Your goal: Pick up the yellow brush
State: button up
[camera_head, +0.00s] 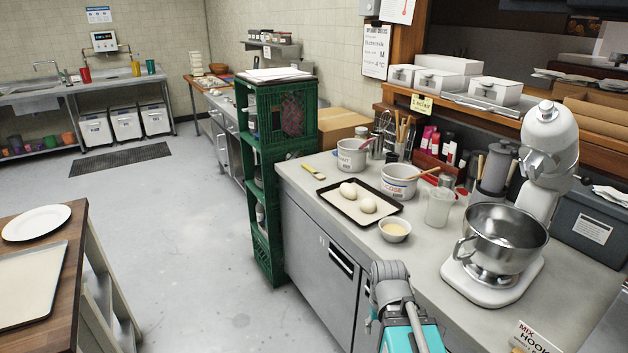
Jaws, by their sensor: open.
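A yellow-green object with a long narrow shape, which looks like the yellow brush (314,172), lies flat on the metal counter (298,178). It is near the counter's left edge, left of a dark-rimmed baking tray (330,204). Nothing covers it. Part of my arm, grey and teal, rises at the bottom centre in front of the counter, well apart from the brush. My gripper's jaws cannot be made out in this view.
The tray holds pale dough balls. Around it stand two white tubs (351,158), (397,186), a small bowl (394,231) and a clear jug (438,207). A stand mixer (492,240) is at right. Green crates (262,205) stack beside the counter's left end. Floor at left is open.

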aim_at(317, 175)
jog(key=k, duration=0.8)
jog(key=u, duration=0.2)
jog(key=i, duration=0.6)
jog(key=u, duration=0.75)
jog(key=i, duration=1.55)
jog(key=z, duration=0.6)
jog(key=i, duration=0.7)
jog(key=z, duration=0.55)
